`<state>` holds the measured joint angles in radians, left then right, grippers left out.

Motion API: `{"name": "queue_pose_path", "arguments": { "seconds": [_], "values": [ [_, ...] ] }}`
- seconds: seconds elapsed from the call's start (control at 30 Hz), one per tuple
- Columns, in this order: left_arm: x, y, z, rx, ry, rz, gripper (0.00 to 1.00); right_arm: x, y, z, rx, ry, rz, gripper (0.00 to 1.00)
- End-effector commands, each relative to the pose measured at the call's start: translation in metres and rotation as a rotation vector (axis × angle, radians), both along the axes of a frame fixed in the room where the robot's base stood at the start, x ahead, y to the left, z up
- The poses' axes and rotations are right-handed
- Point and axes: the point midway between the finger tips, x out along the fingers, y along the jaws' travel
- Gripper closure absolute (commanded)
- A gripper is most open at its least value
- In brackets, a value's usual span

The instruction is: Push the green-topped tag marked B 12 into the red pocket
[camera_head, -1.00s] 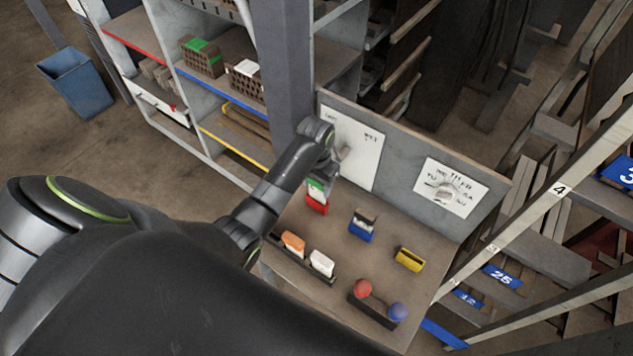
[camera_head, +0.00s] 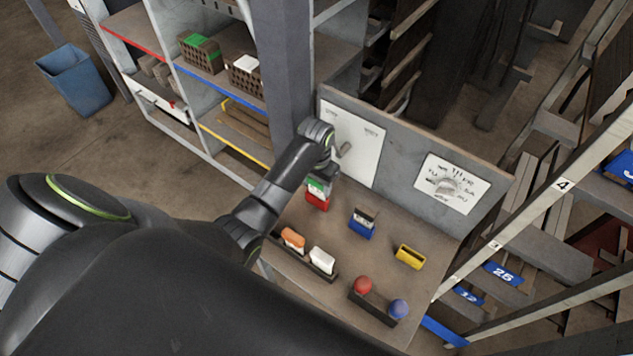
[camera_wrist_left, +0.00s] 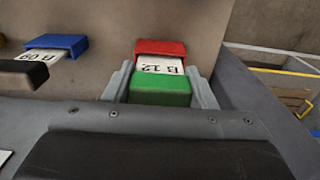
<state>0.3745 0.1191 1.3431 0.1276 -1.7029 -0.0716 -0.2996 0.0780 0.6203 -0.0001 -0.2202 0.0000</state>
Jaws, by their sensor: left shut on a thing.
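The green-topped tag marked B 12 (camera_wrist_left: 160,88) is between the two fingers of my left gripper (camera_wrist_left: 160,90) in the left wrist view. Its white lower part meets the red pocket (camera_wrist_left: 160,48), and part of the white face with the lettering still shows above the pocket's rim. In the head view the tag (camera_head: 316,187) stands over the red pocket (camera_head: 317,203) on the bench, with my left gripper (camera_head: 320,178) at its top. The gripper is shut on the tag. How deep the tag sits is hard to tell. My right gripper is not in view.
A blue pocket (camera_head: 361,231) holds a dark-topped tag marked B 09 (camera_wrist_left: 22,73). A yellow pocket (camera_head: 410,257) is empty. A rack with orange and white tags (camera_head: 305,258) and a block with red and blue balls (camera_head: 378,305) stand nearer. A panel (camera_head: 400,150) rises behind.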

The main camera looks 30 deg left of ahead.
Motion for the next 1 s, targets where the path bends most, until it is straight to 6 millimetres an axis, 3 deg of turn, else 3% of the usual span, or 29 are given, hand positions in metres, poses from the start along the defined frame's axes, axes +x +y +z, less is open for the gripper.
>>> {"name": "queue_pose_path", "arguments": {
  "seconds": [0.37, 0.4, 0.6, 1.0],
  "values": [
    [-0.0001, -0.0001, -0.0026, 0.000, 0.000, 0.000, 0.72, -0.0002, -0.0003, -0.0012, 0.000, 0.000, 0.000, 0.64],
    [-0.0001, -0.0001, -0.0026, 0.000, 0.000, 0.000, 0.48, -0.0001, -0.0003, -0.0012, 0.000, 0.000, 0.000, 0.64],
    [0.0000, -0.0001, -0.0025, 0.000, 0.000, 0.000, 0.24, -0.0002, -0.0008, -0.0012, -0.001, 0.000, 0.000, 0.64],
    [0.0010, 0.0004, 0.0048, 0.000, 0.000, 0.000, 0.24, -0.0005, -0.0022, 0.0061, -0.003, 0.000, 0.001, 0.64]
  ]
}}
